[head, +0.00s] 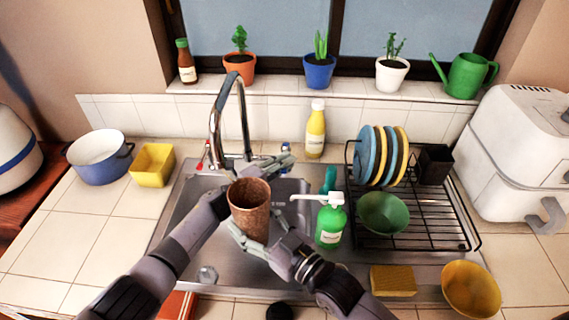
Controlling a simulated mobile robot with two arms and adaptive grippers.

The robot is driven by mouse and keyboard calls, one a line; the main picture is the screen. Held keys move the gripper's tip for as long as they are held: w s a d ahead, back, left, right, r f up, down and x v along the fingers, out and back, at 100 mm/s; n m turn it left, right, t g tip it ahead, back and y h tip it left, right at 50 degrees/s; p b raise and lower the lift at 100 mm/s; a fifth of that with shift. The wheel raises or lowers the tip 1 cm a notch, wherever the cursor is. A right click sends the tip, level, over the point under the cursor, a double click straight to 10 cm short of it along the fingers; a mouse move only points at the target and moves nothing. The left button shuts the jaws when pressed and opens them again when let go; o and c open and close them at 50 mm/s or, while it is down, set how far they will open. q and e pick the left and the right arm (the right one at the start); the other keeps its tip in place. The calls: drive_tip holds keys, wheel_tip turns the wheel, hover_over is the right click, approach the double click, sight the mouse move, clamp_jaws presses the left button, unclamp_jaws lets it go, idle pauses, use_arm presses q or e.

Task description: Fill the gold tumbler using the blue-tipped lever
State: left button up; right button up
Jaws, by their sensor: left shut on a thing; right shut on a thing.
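The tumbler (249,207) is brownish-gold and speckled, upright over the sink, with its open rim facing up. My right gripper (243,236) is shut on its lower side. The curved metal faucet (240,100) stands behind it, and its spout end hangs up and left of the tumbler's rim. No water stream shows. The blue-tipped lever (286,147) is right of the faucet base. My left gripper (281,158) reaches behind the tumbler and is shut at this lever; its exact contact is hard to see. A red-tipped lever (208,152) is left of the faucet.
A green soap bottle (330,226) stands close right of the tumbler. A dish rack (425,232) with plates and a green bowl (382,212) is further right. A yellow bottle (315,130) stands behind.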

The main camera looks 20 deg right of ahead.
use_arm(q)
drive_tip(key=shift+f, duration=0.1)
clamp_jaws()
drive_tip(key=shift+s+d, duration=0.15)
drive_tip(key=shift+d+n+t+y, duration=0.3)
drive_tip(key=shift+n+t+y, duration=0.2)
drive_tip(key=shift+n+t, duration=0.3)
drive_tip(key=o, duration=0.7)
unclamp_jaws()
drive_tip(key=shift+o, duration=0.2)
